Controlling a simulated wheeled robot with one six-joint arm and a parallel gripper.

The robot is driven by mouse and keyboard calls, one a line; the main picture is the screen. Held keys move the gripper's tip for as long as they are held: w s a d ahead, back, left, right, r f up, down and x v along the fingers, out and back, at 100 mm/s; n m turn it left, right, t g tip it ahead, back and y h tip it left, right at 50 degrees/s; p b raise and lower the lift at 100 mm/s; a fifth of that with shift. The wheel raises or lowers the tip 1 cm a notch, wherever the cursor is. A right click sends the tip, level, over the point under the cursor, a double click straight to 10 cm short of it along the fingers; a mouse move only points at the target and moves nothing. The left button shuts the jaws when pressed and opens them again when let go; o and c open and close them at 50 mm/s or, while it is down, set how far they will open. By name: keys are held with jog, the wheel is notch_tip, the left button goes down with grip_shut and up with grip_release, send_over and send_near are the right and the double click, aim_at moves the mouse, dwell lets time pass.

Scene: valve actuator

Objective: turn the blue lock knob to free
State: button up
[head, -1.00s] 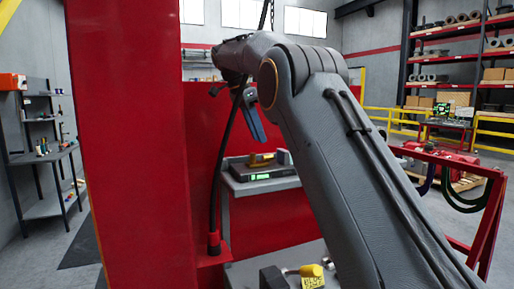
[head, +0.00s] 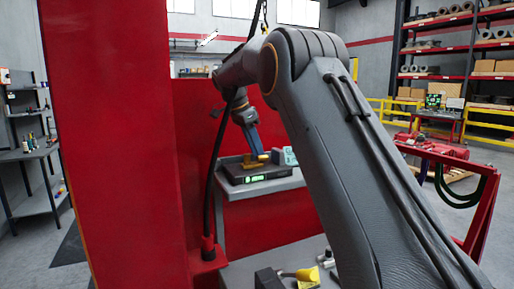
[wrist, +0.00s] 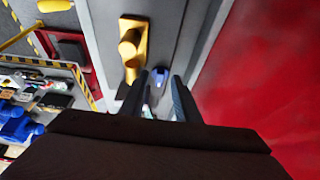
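My gripper (head: 257,152) points down at a dark unit with a green display (head: 257,179) on a grey ledge. In the wrist view my gripper (wrist: 159,82) is open, one finger on each side of a gap. A small blue knob (wrist: 161,74) shows just beyond and between the fingertips; I cannot tell whether it is touched. A gold handle (wrist: 132,48) lies left of the knob in the wrist view. The gold part also shows beside the fingers in the head view (head: 251,163). The blue knob cannot be made out in the head view.
A tall red panel (head: 110,150) stands at left and a red wall (wrist: 275,70) fills the wrist view's right. A black cable (head: 211,190) hangs left of the unit. A yellow-handled part (head: 305,274) sits on the lower grey bench.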

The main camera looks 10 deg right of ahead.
jog(key=shift+d+f, duration=0.1)
jog(key=shift+c, duration=0.2)
grip_shut()
